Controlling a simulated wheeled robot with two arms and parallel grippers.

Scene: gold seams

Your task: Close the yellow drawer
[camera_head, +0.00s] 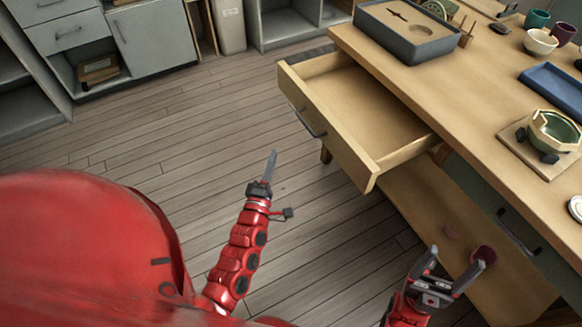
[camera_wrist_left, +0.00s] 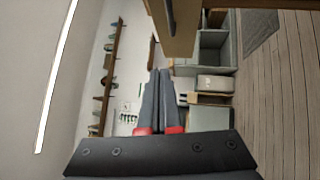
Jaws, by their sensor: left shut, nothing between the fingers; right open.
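The yellow drawer (camera_head: 349,143) is pulled far out of the wooden workbench (camera_head: 455,98) and looks empty. Its front has a dark handle (camera_head: 308,122). My left gripper (camera_head: 273,154) is shut and empty, in front of the drawer and apart from its front panel in the head view. In the left wrist view the closed fingers (camera_wrist_left: 160,75) point up below a wooden edge with a dark handle (camera_wrist_left: 170,16), likely the drawer front. My right gripper (camera_head: 460,263) is open and empty, low beside the bench's front.
A grey tray box (camera_head: 405,39), cups (camera_head: 540,41), a blue tray (camera_head: 553,88) and a green-gold bowl (camera_head: 554,130) stand on the bench. Another drawer handle (camera_head: 519,232) is near my right gripper. Grey cabinets (camera_head: 160,37) line the back. The wooden floor (camera_head: 190,120) at left is clear.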

